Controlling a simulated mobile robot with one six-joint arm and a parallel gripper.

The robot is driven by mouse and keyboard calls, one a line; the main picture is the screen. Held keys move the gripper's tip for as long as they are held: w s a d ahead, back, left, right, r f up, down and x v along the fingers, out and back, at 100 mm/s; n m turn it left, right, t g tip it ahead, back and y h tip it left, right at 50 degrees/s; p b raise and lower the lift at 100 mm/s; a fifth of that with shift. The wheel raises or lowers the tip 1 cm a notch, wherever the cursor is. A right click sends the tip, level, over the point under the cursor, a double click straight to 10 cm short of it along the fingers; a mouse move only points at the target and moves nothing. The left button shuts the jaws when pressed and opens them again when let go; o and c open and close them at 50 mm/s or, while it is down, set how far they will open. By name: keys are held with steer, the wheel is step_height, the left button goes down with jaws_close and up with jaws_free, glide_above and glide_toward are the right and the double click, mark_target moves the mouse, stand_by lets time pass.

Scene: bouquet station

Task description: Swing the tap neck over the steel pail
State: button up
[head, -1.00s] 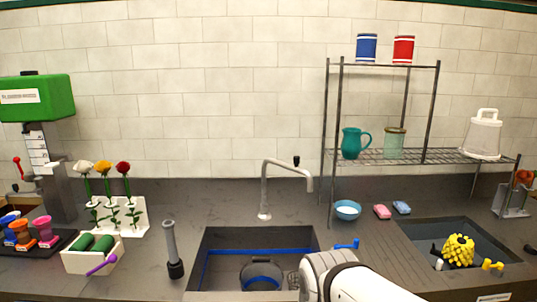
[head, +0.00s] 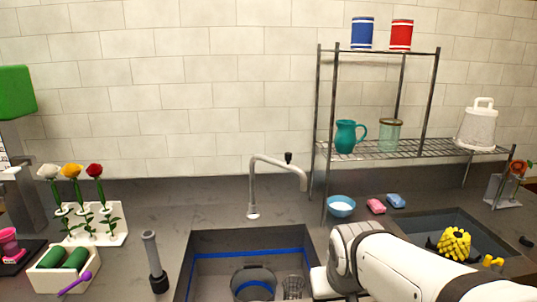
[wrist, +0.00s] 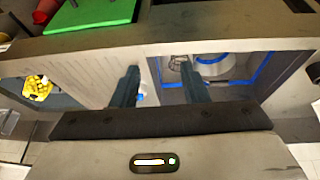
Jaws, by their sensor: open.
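The grey tap (head: 253,195) stands behind the left sink in the head view. Its neck (head: 280,162) points to the right, with the spout end over the right part of that sink. A small black knob (head: 288,157) sits on the neck near the bend. The steel pail (head: 253,276) stands in the left sink, left of the spout end. My gripper (wrist: 160,80) is open in the wrist view, its two dark fingers apart with nothing between them. It is out of sight in the head view. I cannot make out the tap in the wrist view.
A blue bowl (head: 341,206) and pink and blue sponges (head: 376,206) lie below the wire rack (head: 432,152). A yellow object (head: 455,243) is in the right sink. A grey torch-like cylinder (head: 154,262) stands left of the left sink. Counter around the tap base is clear.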

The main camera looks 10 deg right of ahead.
steer(key=w+d+r+t+h+p, duration=0.1)
steer(key=w+d+r+t, duration=0.1)
steer(key=w, duration=0.4)
steer(key=w+d+r+t, duration=0.2)
steer(key=w+r, duration=0.1)
steer(key=w, duration=0.4)
steer(key=n+t+y+p, duration=0.3)
steer(key=n+t+y, duration=0.3)
steer(key=t+y, duration=0.3)
glide_toward(288, 155)
steer(key=w+g, duration=0.1)
steer(key=w, duration=0.3)
steer(key=shift+g+y, duration=0.3)
steer(key=shift+y, duration=0.2)
steer(key=x, duration=0.2)
steer(key=p+x, duration=0.1)
steer(key=x, duration=0.1)
steer(key=p+x, duration=0.1)
steer(key=x, duration=0.2)
steer(key=shift+a+r, duration=0.15)
steer(key=shift+r, duration=0.15)
steer(key=shift+c, duration=0.3)
jaws_close()
